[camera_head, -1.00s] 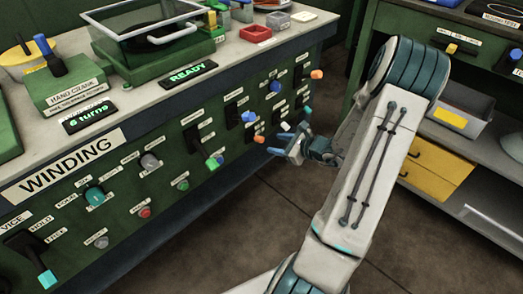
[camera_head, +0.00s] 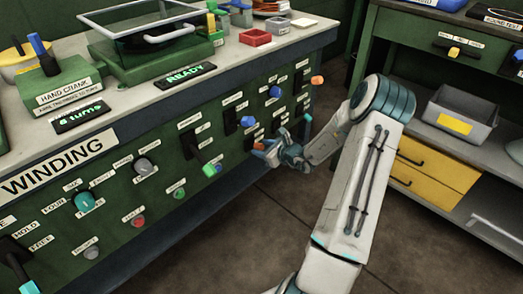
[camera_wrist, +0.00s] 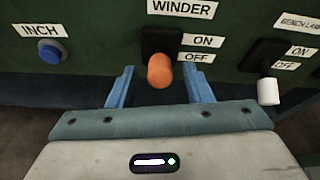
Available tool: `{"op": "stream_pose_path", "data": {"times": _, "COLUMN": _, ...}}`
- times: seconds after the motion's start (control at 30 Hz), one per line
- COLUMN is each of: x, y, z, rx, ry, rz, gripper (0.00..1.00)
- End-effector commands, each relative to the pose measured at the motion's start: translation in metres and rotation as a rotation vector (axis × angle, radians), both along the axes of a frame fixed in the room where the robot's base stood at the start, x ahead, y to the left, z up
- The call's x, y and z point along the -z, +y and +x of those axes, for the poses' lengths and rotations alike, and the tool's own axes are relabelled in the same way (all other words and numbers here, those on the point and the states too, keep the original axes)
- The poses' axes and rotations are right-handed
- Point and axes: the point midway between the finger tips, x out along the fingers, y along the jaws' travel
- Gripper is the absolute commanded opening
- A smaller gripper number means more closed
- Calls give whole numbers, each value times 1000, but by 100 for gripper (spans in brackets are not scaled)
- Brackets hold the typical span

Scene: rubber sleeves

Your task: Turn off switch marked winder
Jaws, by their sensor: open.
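The switch marked WINDER (camera_wrist: 161,42) is a black plate with a lever ending in an orange knob (camera_wrist: 160,70). ON and OFF labels sit to its right, ON above OFF. The knob appears level with and just below OFF, but it juts toward the camera, so I cannot tell the lever's setting for sure. My gripper (camera_wrist: 157,90) is open, one blue finger on each side and slightly below the knob, with gaps visible. In the head view my gripper (camera_head: 270,152) is close to the green panel, near the orange knob (camera_head: 258,146).
A blue INCH button (camera_wrist: 53,50) is to the left. A white-tipped bench lamp lever (camera_wrist: 268,90) is close on the right. In the head view, a green-tipped lever (camera_head: 210,169) juts out left of my gripper. Floor is free before the panel.

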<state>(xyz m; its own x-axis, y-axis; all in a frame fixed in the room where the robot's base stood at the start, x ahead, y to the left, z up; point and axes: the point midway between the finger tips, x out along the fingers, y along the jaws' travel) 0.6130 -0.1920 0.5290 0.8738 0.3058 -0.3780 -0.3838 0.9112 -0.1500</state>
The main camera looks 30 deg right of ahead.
Motion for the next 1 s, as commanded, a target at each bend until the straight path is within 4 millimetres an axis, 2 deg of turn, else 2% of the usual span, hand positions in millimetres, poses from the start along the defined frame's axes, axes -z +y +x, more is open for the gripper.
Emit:
{"op": "stream_pose_path", "data": {"times": 0.13, "x": 4, "y": 3, "z": 8, "rx": -1, "ry": 1, "rz": 1, "gripper": 46}}
{"op": "stream_pose_path", "data": {"times": 0.4, "x": 4, "y": 3, "z": 9, "rx": 0, "ry": 0, "rz": 1, "gripper": 46}}
{"op": "stream_pose_path", "data": {"times": 0.47, "x": 4, "y": 3, "z": 9, "rx": 0, "ry": 0, "rz": 0, "gripper": 32}}
{"op": "stream_pose_path", "data": {"times": 0.57, "x": 4, "y": 3, "z": 9, "rx": 0, "ry": 0, "rz": 0, "gripper": 4}}
{"op": "stream_pose_path", "data": {"times": 0.6, "x": 4, "y": 3, "z": 8, "rx": 0, "ry": 0, "rz": 0, "gripper": 1}}
{"op": "stream_pose_path", "data": {"times": 1.0, "x": 13, "y": 2, "z": 7, "rx": 1, "ry": -65, "rz": 26, "gripper": 1}}
